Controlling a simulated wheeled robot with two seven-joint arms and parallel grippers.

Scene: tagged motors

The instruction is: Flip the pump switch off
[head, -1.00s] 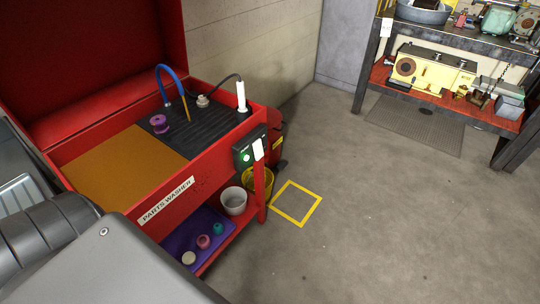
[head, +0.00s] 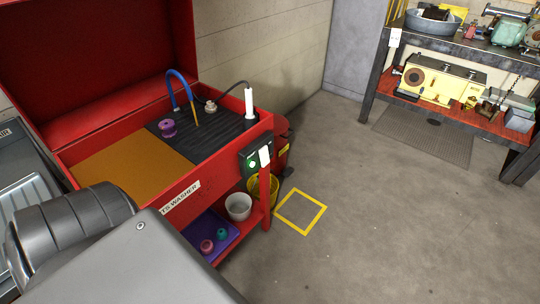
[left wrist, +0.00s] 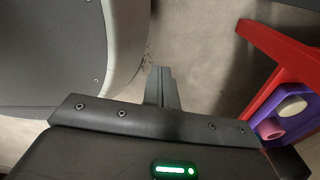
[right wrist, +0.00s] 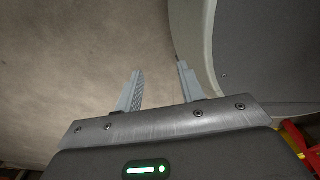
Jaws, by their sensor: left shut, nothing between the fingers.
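The pump switch box (head: 252,160) is a small black box with a lit green spot. It sits on the front right corner of the red parts washer (head: 228,152), and a white tag (head: 265,156) hangs on it. The switch's position is too small to tell. My left gripper (left wrist: 161,88) is shut and empty over bare floor, with the washer's red frame to its right in the left wrist view. My right gripper (right wrist: 158,88) is open and empty over floor beside my own base. Neither gripper shows in the head view; my grey arm covers part of the washer's front.
The washer holds a blue hose (head: 177,84), a purple part (head: 167,128) and a white upright cylinder (head: 249,102). Its lower shelf has a white bucket (head: 238,206) and a purple tray (head: 220,245). A yellow floor square (head: 300,212) lies on clear floor. A workbench (head: 470,105) stands at the right.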

